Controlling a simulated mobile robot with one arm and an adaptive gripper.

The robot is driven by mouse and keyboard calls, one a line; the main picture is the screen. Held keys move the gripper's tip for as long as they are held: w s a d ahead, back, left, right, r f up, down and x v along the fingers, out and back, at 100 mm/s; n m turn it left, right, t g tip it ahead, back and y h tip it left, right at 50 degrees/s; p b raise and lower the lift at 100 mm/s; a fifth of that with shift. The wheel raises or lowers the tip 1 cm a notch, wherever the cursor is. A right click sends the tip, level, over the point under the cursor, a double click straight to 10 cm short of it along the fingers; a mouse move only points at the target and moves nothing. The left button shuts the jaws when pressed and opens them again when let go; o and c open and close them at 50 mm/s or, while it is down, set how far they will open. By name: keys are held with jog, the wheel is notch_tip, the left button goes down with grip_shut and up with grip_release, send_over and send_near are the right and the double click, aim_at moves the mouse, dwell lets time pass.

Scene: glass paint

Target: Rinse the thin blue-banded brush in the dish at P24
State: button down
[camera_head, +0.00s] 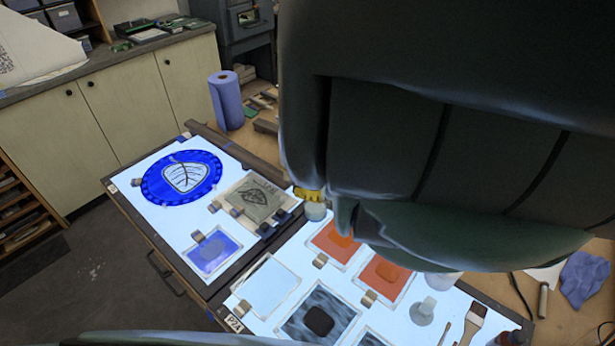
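The P24 label (233,323) is on the near left corner of the right-hand lit table. A thin stick-like tool (444,333) lies at the bottom edge; I cannot tell whether it is the thin blue-banded brush. A wide flat brush (473,322) with a pale handle and dark bristles lies beside it. A pale round vessel (443,280), partly hidden behind my arm, may be the dish. My dark arm covers the upper right and much of the table. My gripper's fingers do not show.
Glass panes with orange paint (385,280), a clear pane (268,287) and a grey pane with a dark block (318,320) cover the right table. A muller (423,311) stands nearby. A blue cloth (583,278) lies far right. A blue roll (226,100) stands behind.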

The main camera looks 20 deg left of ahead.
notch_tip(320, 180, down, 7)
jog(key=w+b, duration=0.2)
jog(key=b, duration=0.6)
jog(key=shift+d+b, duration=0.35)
jog(key=shift+b, duration=0.05)
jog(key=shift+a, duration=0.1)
dwell(3.4)
